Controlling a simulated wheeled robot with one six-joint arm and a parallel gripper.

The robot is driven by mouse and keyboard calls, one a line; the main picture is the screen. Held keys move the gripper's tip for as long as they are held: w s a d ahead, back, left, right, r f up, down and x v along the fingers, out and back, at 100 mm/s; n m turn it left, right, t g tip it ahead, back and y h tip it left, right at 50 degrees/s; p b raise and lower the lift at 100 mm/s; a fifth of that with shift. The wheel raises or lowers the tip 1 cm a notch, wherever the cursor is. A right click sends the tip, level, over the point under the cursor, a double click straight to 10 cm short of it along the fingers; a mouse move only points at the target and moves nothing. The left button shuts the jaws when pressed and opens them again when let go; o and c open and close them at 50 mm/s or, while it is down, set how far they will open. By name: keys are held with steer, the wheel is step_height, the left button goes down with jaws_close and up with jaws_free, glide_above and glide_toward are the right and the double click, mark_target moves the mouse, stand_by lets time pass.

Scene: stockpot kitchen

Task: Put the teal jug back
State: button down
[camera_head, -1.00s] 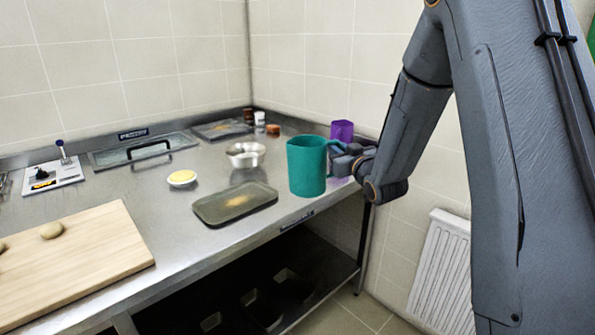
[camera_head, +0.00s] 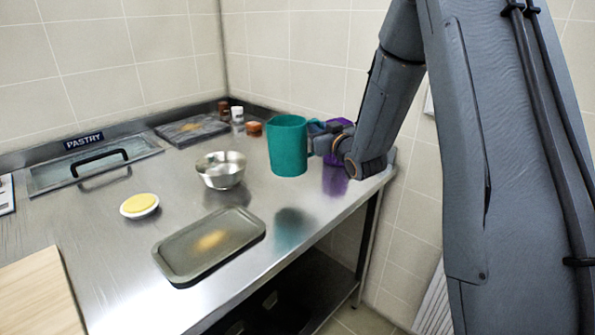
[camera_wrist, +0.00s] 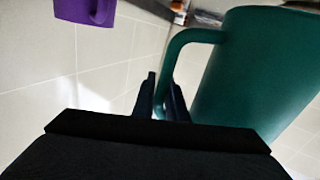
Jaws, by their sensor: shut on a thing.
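The teal jug (camera_head: 288,147) is upright over the right part of the steel counter. Its reflection shows lower on the counter, so it appears to be held above the surface. My gripper (camera_head: 318,140) is at the jug's right side, shut on its handle. In the wrist view the jug (camera_wrist: 255,75) fills the right side, and my gripper's fingers (camera_wrist: 160,95) close around the handle's lower part. The jug's inside is hidden.
A purple jug (camera_head: 338,127) stands behind my gripper; it also shows in the wrist view (camera_wrist: 85,10). A steel bowl (camera_head: 221,170), a shallow tray (camera_head: 180,262) and a white dish with yellow contents (camera_head: 139,205) are to the left. Small jars (camera_head: 238,117) stand at the back.

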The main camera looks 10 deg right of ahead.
step_height(320, 180, down, 9)
steer(key=p, duration=0.1)
steer(key=shift+r+p, duration=0.15)
steer(key=shift+p, duration=0.25)
steer(key=shift+s, duration=0.1)
steer(key=c, duration=1.8)
jaws_free()
steer(key=shift+f, duration=0.2)
steer(key=shift+o, duration=0.2)
